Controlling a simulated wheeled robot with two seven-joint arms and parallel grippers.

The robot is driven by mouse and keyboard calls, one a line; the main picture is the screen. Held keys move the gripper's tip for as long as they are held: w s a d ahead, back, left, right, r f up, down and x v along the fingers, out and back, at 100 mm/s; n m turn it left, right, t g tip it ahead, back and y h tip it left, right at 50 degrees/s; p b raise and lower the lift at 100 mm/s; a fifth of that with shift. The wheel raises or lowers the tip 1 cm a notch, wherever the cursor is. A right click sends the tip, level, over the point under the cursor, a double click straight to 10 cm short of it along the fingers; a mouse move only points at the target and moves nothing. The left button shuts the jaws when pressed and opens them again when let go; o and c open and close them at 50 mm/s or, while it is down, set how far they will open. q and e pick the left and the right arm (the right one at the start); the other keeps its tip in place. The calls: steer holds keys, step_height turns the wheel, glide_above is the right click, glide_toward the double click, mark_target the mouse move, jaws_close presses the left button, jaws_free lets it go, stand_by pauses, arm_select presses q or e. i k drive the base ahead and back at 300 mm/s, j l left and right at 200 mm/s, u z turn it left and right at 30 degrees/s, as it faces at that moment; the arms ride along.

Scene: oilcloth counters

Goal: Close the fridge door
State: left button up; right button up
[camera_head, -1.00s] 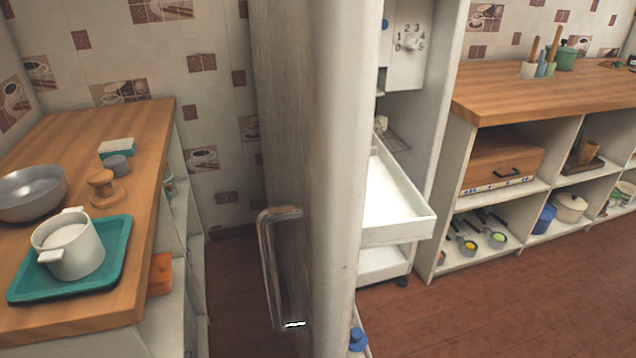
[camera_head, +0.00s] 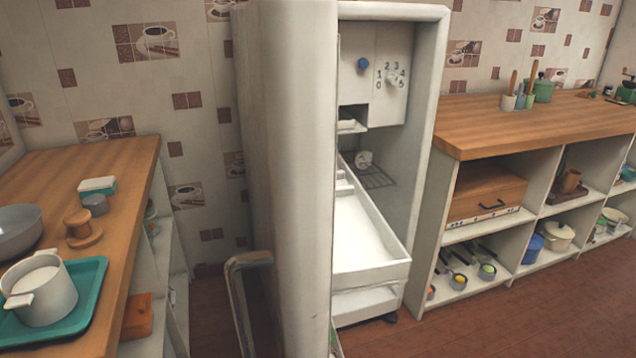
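The white fridge door (camera_head: 304,200) stands wide open, seen nearly edge-on in the middle of the view. Its metal handle (camera_head: 240,290) is on the door's left face, low in the picture. The fridge body (camera_head: 425,120) is behind and to the right of the door, with its inside showing. Neither of my grippers shows in the view.
A left wooden counter (camera_head: 125,185) holds a teal tray (camera_head: 88,300) with a white pot (camera_head: 48,292). A right counter (camera_head: 540,122) has open shelves below, next to the fridge. Brown floor (camera_head: 520,320) is clear at the lower right. A narrow gap lies between left counter and door.

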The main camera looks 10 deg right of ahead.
mark_target(325, 237)
steer(key=i+l+u, duration=0.15)
steer(key=l, duration=0.9)
steer(key=l+u, duration=0.15)
steer(key=l, duration=0.95)
steer(key=j, duration=1.4)
steer(key=u, duration=0.05)
